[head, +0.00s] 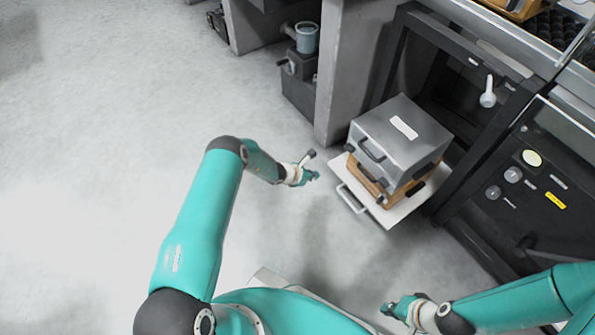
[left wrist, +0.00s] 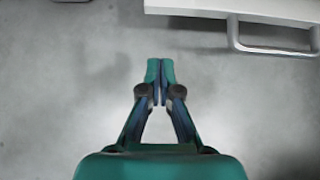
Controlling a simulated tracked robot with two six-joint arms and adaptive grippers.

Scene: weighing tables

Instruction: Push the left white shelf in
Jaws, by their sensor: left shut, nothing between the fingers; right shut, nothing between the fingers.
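The white shelf (head: 408,207) is pulled out from the dark frame in the head view. It carries a grey metal box on an orange-brown box, and a handle (head: 350,199) sticks out from its front edge. My left gripper (head: 314,176) is shut and empty, to the left of the shelf and apart from it. In the left wrist view, the shut fingers (left wrist: 160,70) point toward the shelf's side, with the white shelf edge (left wrist: 235,10) and its handle (left wrist: 275,48) at the upper right. My right gripper (head: 388,309) is shut and empty at the bottom, below the shelf.
The grey metal box (head: 402,130) sits on the orange-brown box (head: 375,184). A grey pillar (head: 336,75) stands left of the shelf bay. A black panel with knobs (head: 515,190) is at the right. The floor at left is clear.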

